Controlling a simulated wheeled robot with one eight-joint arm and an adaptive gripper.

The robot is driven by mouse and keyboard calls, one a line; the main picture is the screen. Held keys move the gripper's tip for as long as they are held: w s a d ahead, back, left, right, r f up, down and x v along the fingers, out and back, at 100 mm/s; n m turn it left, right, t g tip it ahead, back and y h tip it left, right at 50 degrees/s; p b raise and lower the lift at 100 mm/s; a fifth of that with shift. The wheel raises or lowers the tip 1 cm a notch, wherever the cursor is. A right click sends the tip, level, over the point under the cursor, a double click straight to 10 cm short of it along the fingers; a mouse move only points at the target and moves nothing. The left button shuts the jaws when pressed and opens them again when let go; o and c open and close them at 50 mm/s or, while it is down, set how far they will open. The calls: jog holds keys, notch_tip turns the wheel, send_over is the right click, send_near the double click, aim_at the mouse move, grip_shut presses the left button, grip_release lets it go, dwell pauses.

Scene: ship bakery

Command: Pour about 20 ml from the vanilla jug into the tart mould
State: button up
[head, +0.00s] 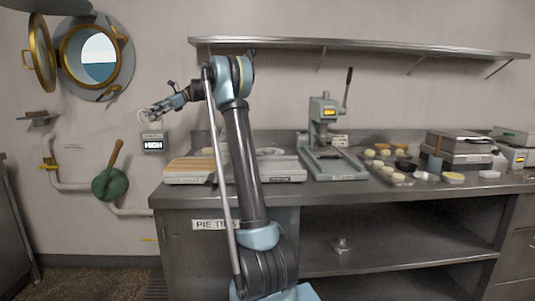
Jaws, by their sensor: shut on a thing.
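My gripper (152,112) is raised at the left, well above the counter's left end. It is shut on a small pale thing at its tip, too small to identify surely as the vanilla jug. A blue-grey upright vessel (434,163) stands at the right among small dishes; I cannot tell if it is a jug. A dark round dish (405,165) and pale round dishes (453,178) are near it; I cannot tell which is the tart mould. My gripper is far to the left of all these.
The steel counter (285,190) holds a press with a lever (325,125), a tray of dough pieces (378,168), and metal appliances (460,150) at the right. A wall shelf (400,47) hangs above.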

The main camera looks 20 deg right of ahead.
jog(key=w+d+f+m+t, duration=0.1)
jog(key=d+f+m+t, duration=0.2)
jog(key=d, duration=1.1)
jog(key=w+d+f+m+t+h, duration=0.1)
jog(key=d+f, duration=0.5)
jog(key=d, duration=0.9)
jog(key=w+d+f+m+t, duration=0.3)
jog(key=d+f+m+t, duration=0.1)
jog(key=d, duration=1.1)
jog(key=shift+f+m+t, duration=0.3)
jog(key=shift+m+t, duration=0.4)
jog(key=shift+t, duration=0.7)
jog(key=shift+s, duration=0.1)
jog(key=s+d+r+t+y+p, duration=0.1)
jog(key=s+d+r+t+y, duration=0.1)
jog(key=r+y, duration=0.3)
jog(key=s+d+r+t+y+p, duration=0.1)
jog(key=d+r+t+y, duration=0.3)
jog(key=r, duration=1)
jog(key=shift+s+d+y, duration=0.15)
jog(key=shift+s+y, duration=0.25)
jog(key=shift+y, duration=0.2)
